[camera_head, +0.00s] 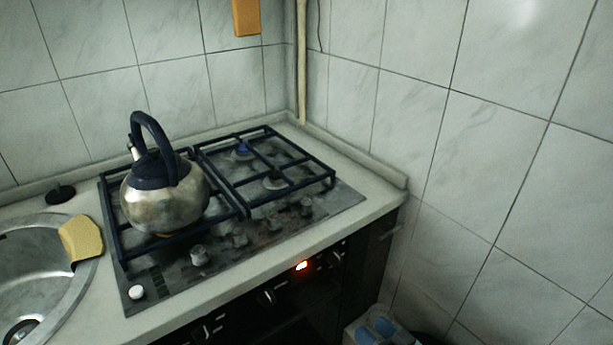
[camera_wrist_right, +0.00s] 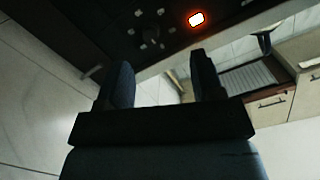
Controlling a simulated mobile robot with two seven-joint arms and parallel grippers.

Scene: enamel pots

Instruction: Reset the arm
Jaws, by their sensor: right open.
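My right gripper (camera_wrist_right: 160,78) shows in the right wrist view, with its two dark fingers apart and nothing between them. It is away from the stove front, where a glowing orange-red light (camera_wrist_right: 196,19) shows beyond the fingers. Neither of my arms shows in the head view, and my left gripper is in no view. In the head view a steel kettle (camera_head: 165,198) with a dark blue handle stands upright on the left part of the gas hob (camera_head: 155,283).
A round steel sink (camera_head: 40,270) with a yellow sponge or cloth (camera_head: 81,238) on its rim lies left of the hob. Tiled walls (camera_head: 500,150) close off the back and right. A box with blue items (camera_head: 378,329) stands low at the right. Wooden drawers (camera_wrist_right: 268,108) show in the wrist view.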

